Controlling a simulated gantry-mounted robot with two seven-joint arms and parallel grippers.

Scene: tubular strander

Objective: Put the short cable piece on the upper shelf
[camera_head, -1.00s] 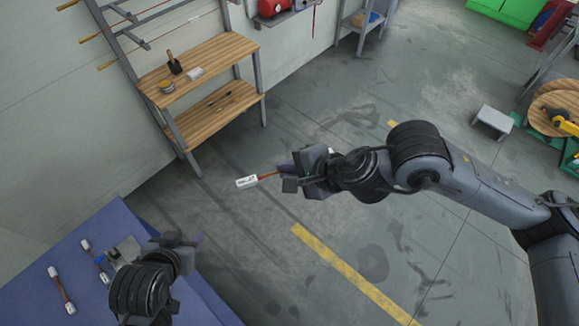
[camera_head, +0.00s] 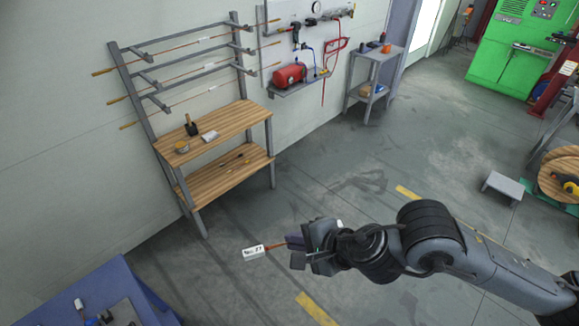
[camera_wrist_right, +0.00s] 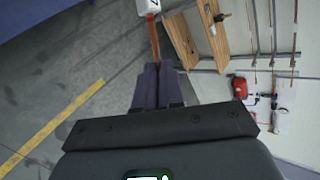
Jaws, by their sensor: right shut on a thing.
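My right gripper (camera_head: 300,250) is shut on a short cable piece with a copper-red middle and a white labelled end (camera_head: 253,252). It holds the piece out over the open floor, to the front right of the wooden shelf unit. In the right wrist view the fingers (camera_wrist_right: 157,85) close around the cable (camera_wrist_right: 154,42), and its white end (camera_wrist_right: 149,6) is cut off by the top edge. The wooden unit has an upper shelf (camera_head: 225,127) and a lower shelf (camera_head: 215,182). My left gripper is out of view.
Thin tools lie on the lower shelf. A rod rack (camera_head: 185,75) rises behind. A blue table (camera_head: 110,280) stands lower left.

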